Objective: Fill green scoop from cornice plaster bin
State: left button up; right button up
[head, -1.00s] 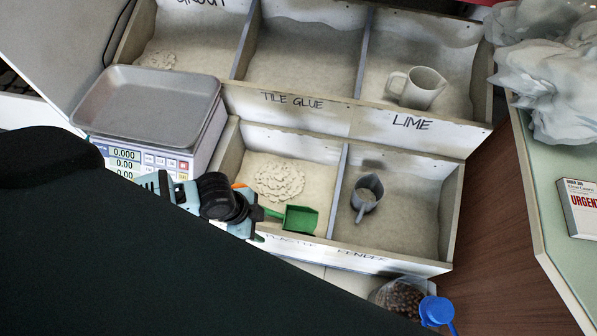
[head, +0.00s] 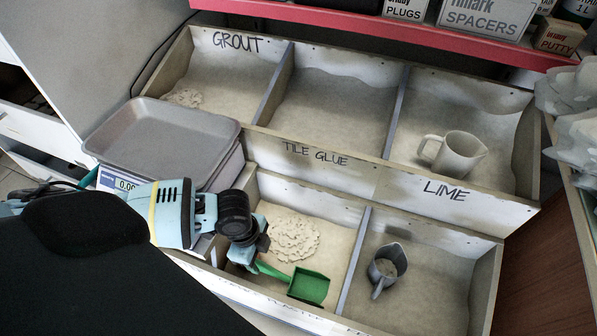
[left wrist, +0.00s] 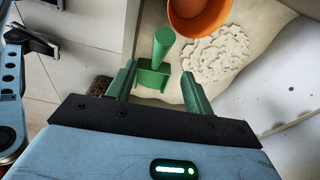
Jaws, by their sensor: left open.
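The green scoop (head: 309,286) lies in the front left bin, its handle pointing left toward my left gripper (head: 250,258). In the left wrist view the scoop (left wrist: 163,45) shows just beyond and between the green fingers of my left gripper (left wrist: 158,73), which is open. I cannot tell whether the fingers touch it. The plaster bin (head: 335,210) holds pale powder with a lumpy heap (head: 292,238), also in the left wrist view (left wrist: 215,55). Its front label is mostly hidden now. My right gripper is not in view.
A grey jug (head: 387,265) stands in the bin to the right, a white jug (head: 459,155) in the lime bin. A scale with a grey tray (head: 160,135) stands left. Wooden dividers (head: 352,262) separate the bins.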

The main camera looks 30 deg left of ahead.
aim_at(266, 267)
pick_arm(q)
jog(key=shift+f+b, duration=0.3)
jog(key=shift+f, duration=0.25)
jog(key=f+b, duration=0.1)
jog(key=f, duration=0.1)
jog(key=f+b, duration=0.1)
jog(key=d+f+b, duration=0.1)
jog(key=f+b, duration=0.1)
jog(key=shift+w+f, duration=0.15)
jog(key=shift+f, duration=0.15)
jog(key=shift+d+f, duration=0.1)
jog(key=shift+f, duration=0.7)
jog(key=shift+c, duration=0.5)
jog(key=c, duration=1)
grip_shut()
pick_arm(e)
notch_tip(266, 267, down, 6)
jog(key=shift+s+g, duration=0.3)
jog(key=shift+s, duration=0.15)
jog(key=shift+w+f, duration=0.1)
